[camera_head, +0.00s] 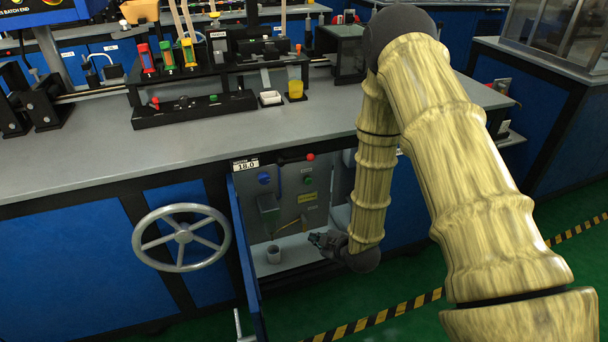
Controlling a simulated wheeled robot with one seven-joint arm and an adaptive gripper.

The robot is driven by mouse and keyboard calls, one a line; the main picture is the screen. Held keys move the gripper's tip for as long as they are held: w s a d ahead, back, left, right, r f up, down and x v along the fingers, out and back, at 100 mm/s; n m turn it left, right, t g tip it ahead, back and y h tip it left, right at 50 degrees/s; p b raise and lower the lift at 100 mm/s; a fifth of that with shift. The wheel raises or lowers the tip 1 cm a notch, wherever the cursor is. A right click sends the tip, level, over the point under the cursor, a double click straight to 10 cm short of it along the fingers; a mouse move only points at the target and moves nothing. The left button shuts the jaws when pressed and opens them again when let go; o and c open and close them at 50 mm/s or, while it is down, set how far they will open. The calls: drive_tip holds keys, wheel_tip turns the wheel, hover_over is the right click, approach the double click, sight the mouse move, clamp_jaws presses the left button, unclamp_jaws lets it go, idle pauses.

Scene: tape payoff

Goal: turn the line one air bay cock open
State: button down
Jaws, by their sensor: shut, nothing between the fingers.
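The open bay (318,190) in the front of the bench holds several fittings on a pale back panel. I see a blue knob (264,178), a dark lever with a red ball end (310,157), a green button (308,181) and a thin brass-coloured handle (289,226). I cannot tell which of these is the air bay cock, or whether it is open. My gripper (318,239) is low in the bay, right of and slightly below the brass-coloured handle, and appears apart from it. Its fingers are small and dark; it is shut and empty.
The blue bay door (243,240) stands open on the left. A grey cup (273,254) sits on the bay floor, left of my gripper. A handwheel (182,237) sticks out left of the door. The benchtop (210,140) overhangs the bay. Green floor lies in front.

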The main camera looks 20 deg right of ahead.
drive_tip(key=w+d+r+n+t+y+b, duration=0.35)
drive_tip(key=w+r+n+t+b, duration=0.25)
drive_tip(key=w+r+n+b, duration=0.75)
drive_tip(key=w+m+p, duration=0.1)
drive_tip(key=w+m, duration=0.2)
drive_tip(key=w, duration=0.8)
drive_tip(key=shift+w+f, duration=0.4)
drive_tip(key=shift+f, duration=0.05)
drive_tip(key=shift+a, duration=0.1)
